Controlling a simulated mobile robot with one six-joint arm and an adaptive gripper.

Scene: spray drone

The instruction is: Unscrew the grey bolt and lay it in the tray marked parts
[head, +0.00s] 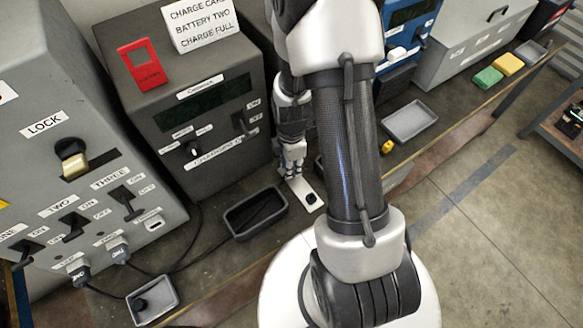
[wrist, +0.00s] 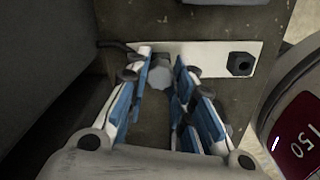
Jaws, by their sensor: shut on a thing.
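The grey bolt (wrist: 160,74) sits at a white plate (wrist: 212,56), between my fingertips in the wrist view. My gripper (wrist: 163,62) is shut on it, fingers pointing down to the plate. A black hex bolt (wrist: 240,64) stands at the plate's other end, clear of my fingers. In the head view my gripper (head: 292,165) is over the far end of the plate (head: 300,188), with the black bolt (head: 311,198) at the near end; the grey bolt is hidden there. Several trays show, but I cannot read a parts mark on any.
A small grey tray (head: 170,292) holds a black piece. An empty light grey tray (head: 410,120) lies right of my arm, near a yellow piece (head: 387,147). A charger box (head: 200,85) stands close behind my gripper.

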